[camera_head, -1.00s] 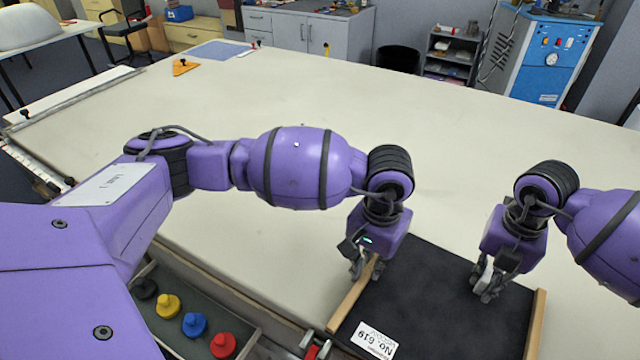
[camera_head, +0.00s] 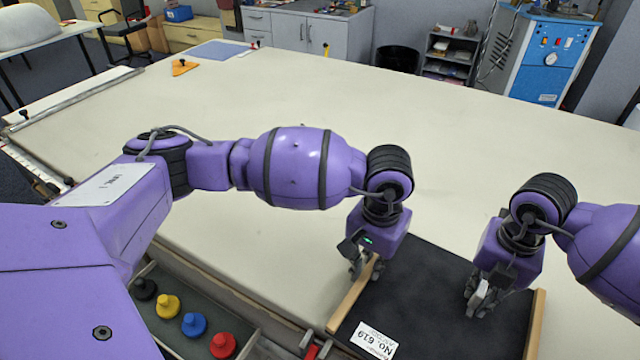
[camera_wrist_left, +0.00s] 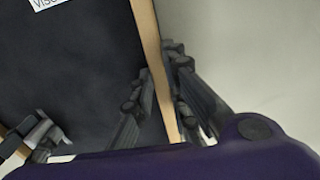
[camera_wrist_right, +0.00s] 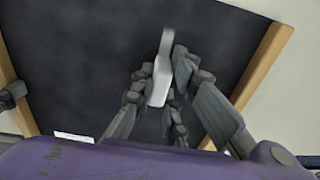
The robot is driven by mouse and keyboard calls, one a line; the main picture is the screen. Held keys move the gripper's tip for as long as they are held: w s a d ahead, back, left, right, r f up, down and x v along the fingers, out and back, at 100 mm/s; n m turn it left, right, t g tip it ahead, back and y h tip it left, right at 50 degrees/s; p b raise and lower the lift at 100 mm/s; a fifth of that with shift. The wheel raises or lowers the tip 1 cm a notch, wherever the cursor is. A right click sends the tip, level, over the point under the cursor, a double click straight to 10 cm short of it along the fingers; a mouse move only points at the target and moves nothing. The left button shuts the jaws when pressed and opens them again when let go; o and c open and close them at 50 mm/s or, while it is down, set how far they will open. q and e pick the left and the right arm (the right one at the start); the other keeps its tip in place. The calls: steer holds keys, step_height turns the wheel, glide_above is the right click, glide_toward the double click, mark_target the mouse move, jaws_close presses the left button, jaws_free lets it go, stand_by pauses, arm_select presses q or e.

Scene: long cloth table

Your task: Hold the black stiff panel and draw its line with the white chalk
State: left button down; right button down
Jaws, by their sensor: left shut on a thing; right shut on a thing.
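The black stiff panel (camera_head: 425,310) lies on the table's near edge, with light wooden strips along its left and right sides. My left gripper (camera_head: 362,270) is shut on the left wooden strip (camera_head: 350,297); the left wrist view shows its fingers on both sides of the strip (camera_wrist_left: 151,55). My right gripper (camera_head: 479,303) is over the right part of the panel, shut on the white chalk (camera_wrist_right: 160,82). The chalk's tip is at or close to the black surface; contact cannot be told. No drawn line can be made out clearly.
A white label (camera_head: 374,341) is on the panel's near left corner. A tray (camera_head: 250,342) with several coloured knobbed pieces is at the near left. The cloth table (camera_head: 270,100) is clear beyond the panel. An orange triangle (camera_head: 184,66) lies far off.

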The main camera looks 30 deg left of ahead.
mark_target(455, 355)
steer(key=shift+s+a, duration=0.15)
steer(key=shift+s, duration=1.2)
steer(key=shift+s, duration=0.15)
steer(key=shift+s+a, duration=0.2)
steer(key=shift+s, duration=1.25)
steer(key=shift+s+a, duration=0.15)
steer(key=shift+s, duration=1.25)
steer(key=shift+s, duration=0.1)
steer(key=shift+s+a, duration=0.15)
steer(key=shift+s, duration=0.7)
steer(key=shift+s, duration=0.15)
steer(key=shift+s+a, duration=0.1)
steer(key=shift+s, duration=0.75)
steer(key=shift+w, duration=0.2)
